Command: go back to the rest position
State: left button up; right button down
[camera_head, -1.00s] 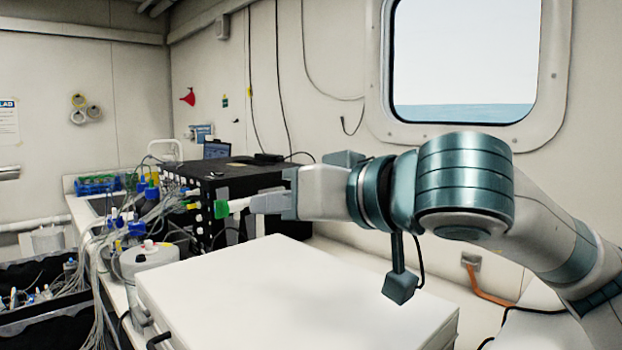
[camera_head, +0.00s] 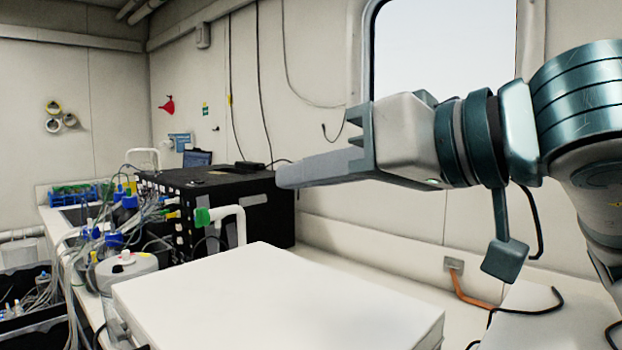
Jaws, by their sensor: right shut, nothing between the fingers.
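My right gripper (camera_head: 285,178) is in the camera_head view, reaching in from the right. Its fingers are shut with nothing between them. It hangs in the air in front of the black box's right side, above the white lid. The black box (camera_head: 262,212) stands on the bench with a row of fittings down its front edge. A green-ended white pipe (camera_head: 228,212) sticks out near that edge, apart from my fingers. My left gripper is not in view.
A white flat-topped case (camera_head: 270,295) fills the front middle. Tangled tubes and a white round container (camera_head: 126,270) stand at the left. A blue rack (camera_head: 75,195) is farther back. A window (camera_head: 445,50) is in the wall. Air above the case is free.

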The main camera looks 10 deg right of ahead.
jog(key=shift+s+d, duration=0.25)
jog(key=shift+r, duration=0.1)
